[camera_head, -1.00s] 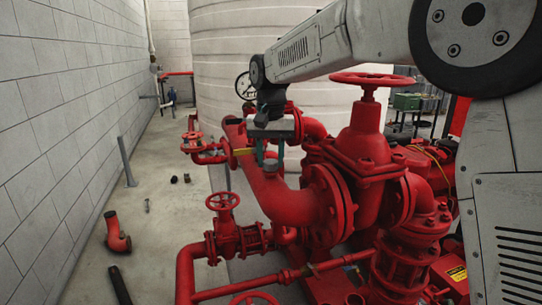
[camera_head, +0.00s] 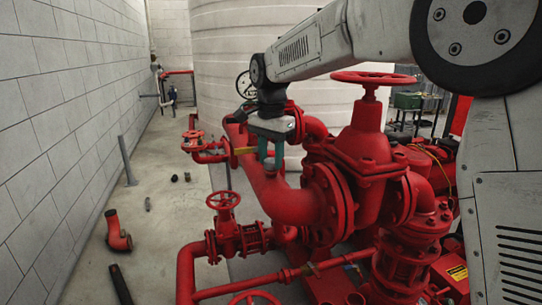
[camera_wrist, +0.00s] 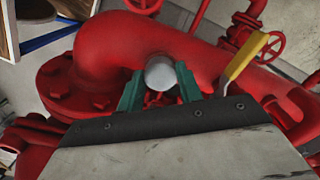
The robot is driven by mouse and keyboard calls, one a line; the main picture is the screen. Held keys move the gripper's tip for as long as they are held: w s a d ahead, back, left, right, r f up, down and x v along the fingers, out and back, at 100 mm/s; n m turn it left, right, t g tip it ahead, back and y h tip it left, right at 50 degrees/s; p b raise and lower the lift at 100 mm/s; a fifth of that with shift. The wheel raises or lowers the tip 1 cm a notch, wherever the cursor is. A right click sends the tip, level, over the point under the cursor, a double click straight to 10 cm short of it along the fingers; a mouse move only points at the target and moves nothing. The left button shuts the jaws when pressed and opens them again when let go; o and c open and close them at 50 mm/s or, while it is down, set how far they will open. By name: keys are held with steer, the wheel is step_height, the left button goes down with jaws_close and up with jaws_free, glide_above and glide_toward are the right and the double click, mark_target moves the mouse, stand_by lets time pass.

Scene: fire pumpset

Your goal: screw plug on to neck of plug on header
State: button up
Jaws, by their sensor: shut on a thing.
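The plug (camera_wrist: 160,74) is a grey round piece in the wrist view, on top of the red header pipe (camera_wrist: 115,45). My gripper (camera_wrist: 160,88) is shut on it, with one teal finger on each side. In the head view my gripper (camera_head: 271,158) points down onto the header (camera_head: 285,200), just left of its big flange. The fingers hide most of the plug there. The neck under the plug is hidden, so I cannot tell how far the plug is on it.
A red valve with a handwheel (camera_head: 373,78) stands right of my gripper. A yellow-handled lever (camera_wrist: 245,57) is close by on the pipe. A smaller handwheel valve (camera_head: 223,202) is lower left. A loose red elbow (camera_head: 117,232) and small dark parts lie on the open floor at left.

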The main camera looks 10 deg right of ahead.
steer(key=shift+m, duration=0.8)
steer(key=shift+d, duration=0.1)
steer(key=m, duration=0.4)
steer(key=shift+m, duration=0.3)
steer(key=shift+c, duration=0.4)
steer(key=m, duration=0.3)
steer(key=shift+f+m, duration=0.1)
steer(key=shift+m, duration=0.3)
steer(key=shift+c, duration=0.4)
steer(key=shift+m, duration=0.3)
steer(key=shift+s, duration=0.1)
